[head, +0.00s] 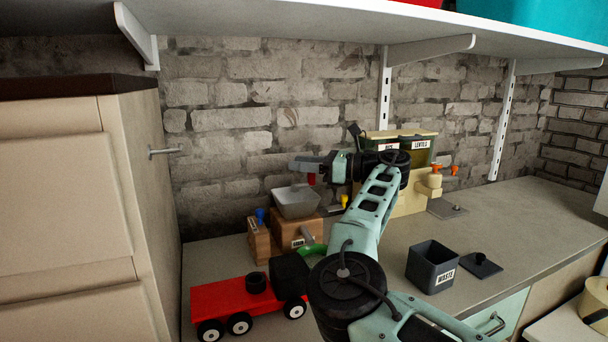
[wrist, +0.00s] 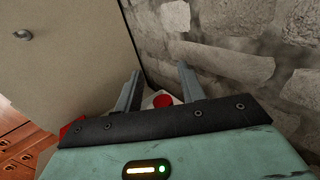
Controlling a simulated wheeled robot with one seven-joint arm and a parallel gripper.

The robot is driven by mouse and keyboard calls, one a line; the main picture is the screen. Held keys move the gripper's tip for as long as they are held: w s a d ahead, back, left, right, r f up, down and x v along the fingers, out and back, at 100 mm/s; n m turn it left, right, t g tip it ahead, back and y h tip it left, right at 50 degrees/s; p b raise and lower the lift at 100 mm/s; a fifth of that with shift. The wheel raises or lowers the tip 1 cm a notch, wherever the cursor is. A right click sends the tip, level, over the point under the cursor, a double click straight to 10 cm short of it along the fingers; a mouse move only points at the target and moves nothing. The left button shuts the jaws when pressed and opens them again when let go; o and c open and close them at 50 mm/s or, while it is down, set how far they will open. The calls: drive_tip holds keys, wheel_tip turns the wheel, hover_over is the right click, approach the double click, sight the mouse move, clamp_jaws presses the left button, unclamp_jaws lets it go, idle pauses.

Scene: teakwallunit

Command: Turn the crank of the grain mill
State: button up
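The grain mill is a brown wooden box (head: 288,236) with a light grey hopper (head: 296,203) on top. A red knob (head: 311,179) shows just above the hopper, under my gripper; it looks like the crank's knob, but the crank arm is hidden. In the wrist view the round red knob (wrist: 162,101) appears between the finger lines, with part of the pale hopper around it. My gripper (head: 294,164) is above the hopper, fingers pointing left. In the wrist view the fingers (wrist: 159,75) are apart with nothing held. I cannot tell whether they touch the knob.
A red toy truck (head: 232,295) stands in front of the mill. A tall cabinet (head: 150,200) is at left, a brick wall (head: 225,130) behind. A dispenser (head: 408,205) stands behind my arm. A dark waste bin (head: 432,267) is at right. The far-right counter is clear.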

wheel_tip(320, 180, up, 8)
drive_tip(key=b, duration=0.1)
drive_tip(key=shift+f, duration=0.2)
